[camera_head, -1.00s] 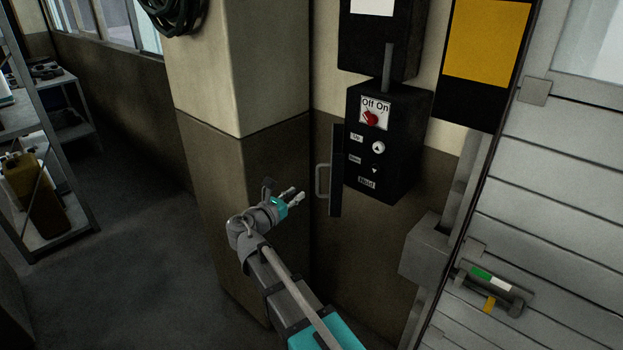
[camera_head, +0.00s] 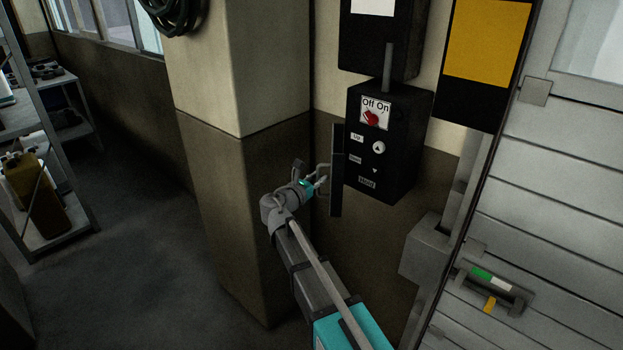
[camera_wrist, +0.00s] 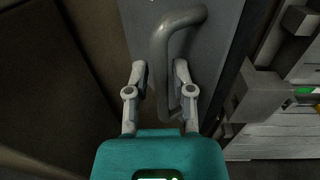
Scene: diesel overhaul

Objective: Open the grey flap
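The grey flap (camera_head: 336,185) is a narrow dark panel seen nearly edge-on, at the left side of the black control box (camera_head: 405,135). In the wrist view the flap (camera_wrist: 220,30) fills the upper middle. Its curved grey handle (camera_wrist: 163,50) runs down between my fingers. My gripper (camera_wrist: 160,70) is open, one finger on each side of the handle. Whether either finger touches it I cannot tell. In the head view my gripper (camera_head: 319,182) is at the handle and partly covers it.
The box carries a red Off/On switch (camera_head: 371,117) and small buttons. A wall corner pillar (camera_head: 240,190) stands close to the left of my gripper. At right are a grey shutter door (camera_head: 560,200) and its latch (camera_head: 495,285).

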